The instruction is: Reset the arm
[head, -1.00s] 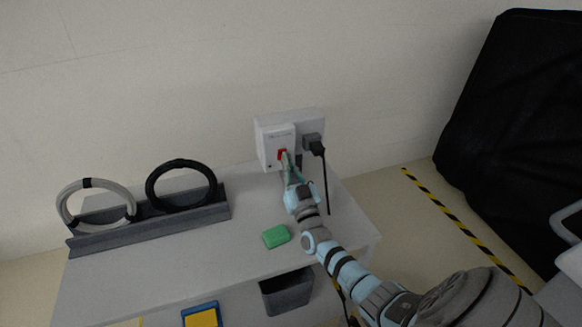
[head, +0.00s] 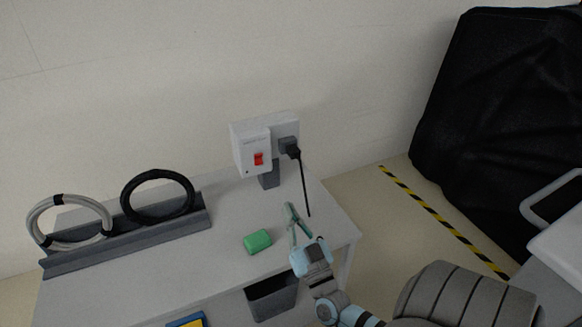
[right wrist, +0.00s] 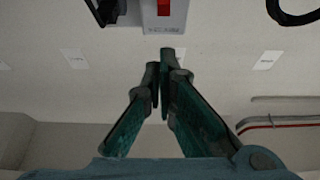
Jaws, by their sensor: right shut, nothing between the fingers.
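My right gripper (head: 290,207) is shut and empty in the head view. Its thin green fingers are above the table near its front right part, between the green block (head: 257,241) and the black power cord (head: 304,185). In the right wrist view its two green fingers (right wrist: 160,60) meet at the tips with nothing between them. The white switch box (head: 251,151) with a red rocker switch (head: 258,159) stands behind and to the left of the fingers, apart from them. The red switch also shows at the top of the right wrist view (right wrist: 163,8). My left gripper is not in view.
A grey rack (head: 130,235) holds a white cable coil (head: 33,225) and a black cable coil (head: 158,171) on the table's left. A dark bin (head: 271,298) is below the table edge. Yellow-black floor tape (head: 440,219) and a black-covered cart (head: 490,110) are at right.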

